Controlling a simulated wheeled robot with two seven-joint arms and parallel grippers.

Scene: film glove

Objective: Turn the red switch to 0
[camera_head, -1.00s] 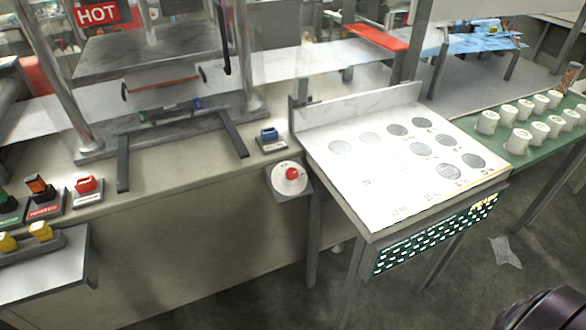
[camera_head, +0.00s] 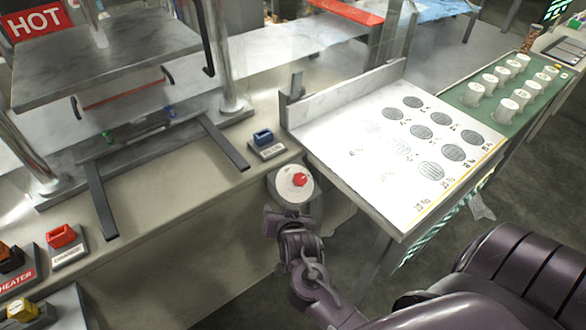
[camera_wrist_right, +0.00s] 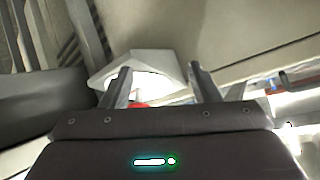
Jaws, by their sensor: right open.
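A red knob (camera_head: 300,180) sits on a round white dial (camera_head: 284,188) on the front of the bench; its markings are too small to read. In the right wrist view, a bit of the red knob (camera_wrist_right: 138,104) shows low between the fingers, with the bright white dial (camera_wrist_right: 152,84) behind it. My right gripper (camera_head: 277,212) is just below and left of the knob in the head view. Its two fingers (camera_wrist_right: 160,82) are apart, with nothing held; I cannot tell whether they touch the dial. My left gripper is not in view.
A red switch (camera_head: 61,236) stands at the bench's left, near a yellow one (camera_head: 22,308). A blue switch (camera_head: 263,137) is behind the dial. A white panel with round patches (camera_head: 345,165) is right of it. A press marked HOT (camera_head: 35,20) stands at the back left.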

